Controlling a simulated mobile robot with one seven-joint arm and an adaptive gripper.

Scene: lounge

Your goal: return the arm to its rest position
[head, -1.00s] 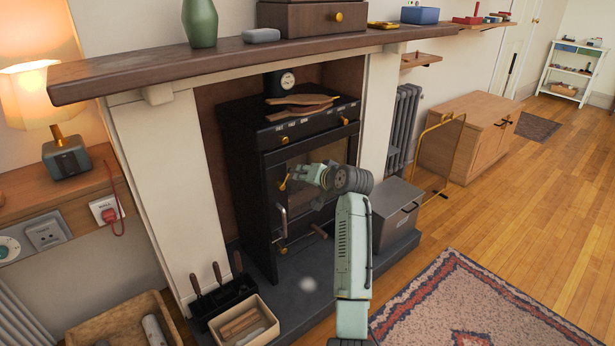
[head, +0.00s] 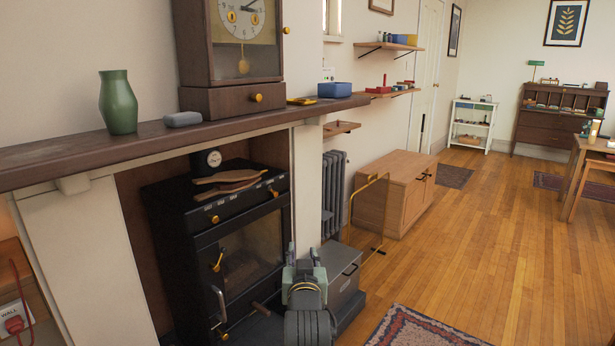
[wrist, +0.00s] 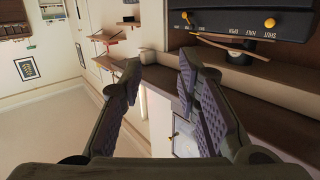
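My gripper (head: 304,262) shows in the head view at the lower middle, in front of the grey metal box and to the right of the black stove (head: 235,255). In the wrist view my gripper (wrist: 158,80) has its two fingers well apart with nothing between them. It is open and empty. My arm is folded up close to the camera at the bottom of the head view. Most of its lower part is out of the frame.
The grey metal box (head: 343,268) stands beside the stove. The mantel (head: 100,148) carries a green vase (head: 118,103) and a clock (head: 238,55). A wooden cabinet (head: 395,195) and a mesh screen (head: 370,215) stand beyond. Open wooden floor (head: 490,260) lies to the right.

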